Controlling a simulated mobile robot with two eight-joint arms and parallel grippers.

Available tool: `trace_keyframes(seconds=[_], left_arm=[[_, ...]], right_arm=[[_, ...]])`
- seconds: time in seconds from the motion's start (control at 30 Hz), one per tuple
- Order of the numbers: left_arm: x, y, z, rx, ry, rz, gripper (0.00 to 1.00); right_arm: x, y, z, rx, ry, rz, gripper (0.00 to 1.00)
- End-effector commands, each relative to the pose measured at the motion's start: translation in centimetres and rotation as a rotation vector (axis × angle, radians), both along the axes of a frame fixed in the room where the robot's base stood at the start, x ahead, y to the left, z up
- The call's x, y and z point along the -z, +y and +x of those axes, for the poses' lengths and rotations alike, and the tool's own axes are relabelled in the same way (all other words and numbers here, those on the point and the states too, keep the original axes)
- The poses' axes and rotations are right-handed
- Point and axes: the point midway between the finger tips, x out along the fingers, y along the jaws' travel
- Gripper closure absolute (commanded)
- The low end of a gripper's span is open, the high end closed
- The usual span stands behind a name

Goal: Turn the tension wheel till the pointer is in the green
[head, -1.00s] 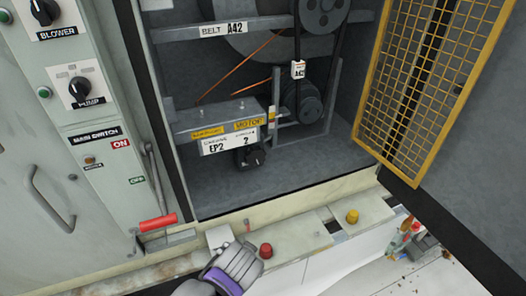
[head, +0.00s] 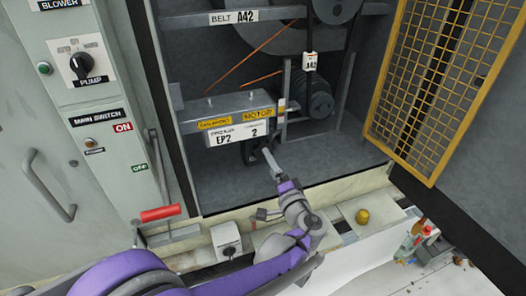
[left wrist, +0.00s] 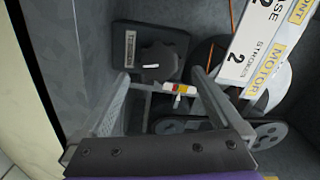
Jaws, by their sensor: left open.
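The tension wheel seems to be the dark knob (head: 254,156) low in the cabinet, under the EP2 label. In the left wrist view a dark knob (left wrist: 158,58) stands on a black block with a small label. My left gripper (head: 268,158) reaches in from the front and is close to it. Its fingers (left wrist: 162,80) are spread, with the knob just beyond the gap and nothing held. A small red, yellow and white strip (left wrist: 178,88) shows between the fingers. I cannot make out a pointer or green on it. My right gripper is out of view.
The motor plate (head: 235,132) and belt pulleys (head: 318,98) are behind the knob. A yellow mesh door (head: 440,85) stands open at right. A red-handled switch lever (head: 160,213) juts out at left. A yellow knob (head: 362,217) sits on the front ledge.

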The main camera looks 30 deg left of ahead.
Motion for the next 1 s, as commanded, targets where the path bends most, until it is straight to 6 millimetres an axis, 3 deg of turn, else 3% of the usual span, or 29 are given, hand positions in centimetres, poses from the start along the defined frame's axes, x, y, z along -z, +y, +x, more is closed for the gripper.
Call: trace_keyframes(seconds=[0.3,0.77,1.0], left_arm=[[0.0,4.4,3.6,-0.003,0.001,-0.001,0.0],[0.0,5.5,4.7,0.0,0.001,-0.001,0.0],[0.0,5.5,4.6,-0.001,0.001,-0.001,0.4]], right_arm=[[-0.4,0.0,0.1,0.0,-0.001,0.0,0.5],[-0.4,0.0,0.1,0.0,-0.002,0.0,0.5],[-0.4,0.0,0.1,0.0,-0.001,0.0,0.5]])
